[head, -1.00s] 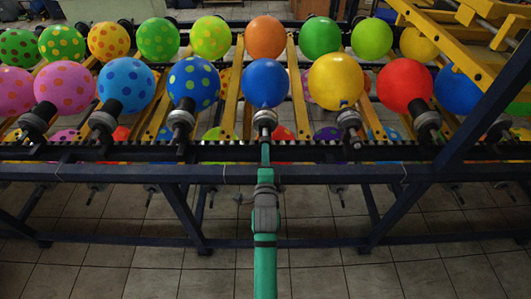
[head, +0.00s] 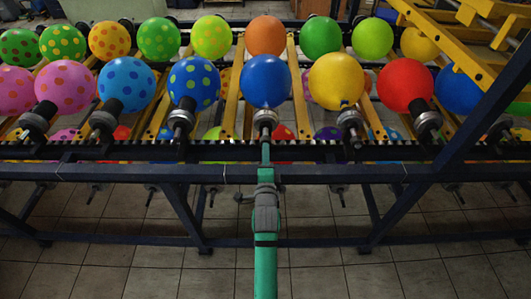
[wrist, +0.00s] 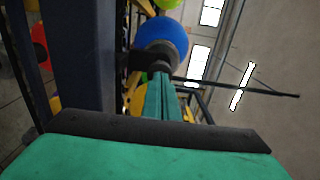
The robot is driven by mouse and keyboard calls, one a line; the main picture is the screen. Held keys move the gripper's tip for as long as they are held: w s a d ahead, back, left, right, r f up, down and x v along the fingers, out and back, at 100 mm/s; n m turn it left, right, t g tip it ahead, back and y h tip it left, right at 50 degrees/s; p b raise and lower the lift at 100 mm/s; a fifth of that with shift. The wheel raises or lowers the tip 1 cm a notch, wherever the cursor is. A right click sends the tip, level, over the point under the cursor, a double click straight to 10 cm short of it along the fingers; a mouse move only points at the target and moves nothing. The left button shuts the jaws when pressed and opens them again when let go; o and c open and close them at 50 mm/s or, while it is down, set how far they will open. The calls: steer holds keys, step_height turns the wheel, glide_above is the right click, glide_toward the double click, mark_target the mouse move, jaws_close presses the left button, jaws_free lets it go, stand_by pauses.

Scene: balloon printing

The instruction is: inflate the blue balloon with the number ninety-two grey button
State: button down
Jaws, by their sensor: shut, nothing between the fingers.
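The plain blue balloon (head: 266,81) sits upright on a grey nozzle (head: 265,118) in the front row, straight ahead. My gripper (head: 265,142) is shut with nothing between its fingers, and its tips are at or just below the base of that nozzle. In the wrist view the shut fingers (wrist: 158,90) point at the dark nozzle base, with the blue balloon (wrist: 162,40) beyond it. The grey button and any number ninety-two cannot be made out. The fingertips hide that spot, so I cannot tell whether they touch it.
A blue balloon with green dots (head: 194,84) stands to the left, and a yellow balloon (head: 336,81) to the right. A dark blue rail (head: 120,172) runs across below the nozzles. A slanted blue beam (head: 490,100) stands at right. Tiled floor in front is clear.

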steer(key=shift+w+a+r, duration=0.15)
steer(key=shift+w+r, duration=0.05)
steer(key=shift+w, duration=0.15)
stand_by(0.4)
steer(key=shift+s+a+f, duration=0.15)
steer(key=shift+s+f, duration=0.1)
steer(key=shift+s, duration=0.25)
steer(key=s, duration=1.3)
steer(key=shift+s+d, duration=0.25)
steer(key=shift+s, duration=0.1)
steer(key=shift+r, duration=0.1)
steer(key=s+f+n+g, duration=0.1)
steer(key=s+n, duration=0.8)
steer(key=s, duration=0.9)
steer(key=s+f+n+g, duration=0.1)
steer(key=s+f+n, duration=0.3)
steer(key=s+n, duration=0.5)
steer(key=s, duration=0.9)
steer(key=shift+s+f, duration=0.15)
steer(key=shift+f, duration=0.05)
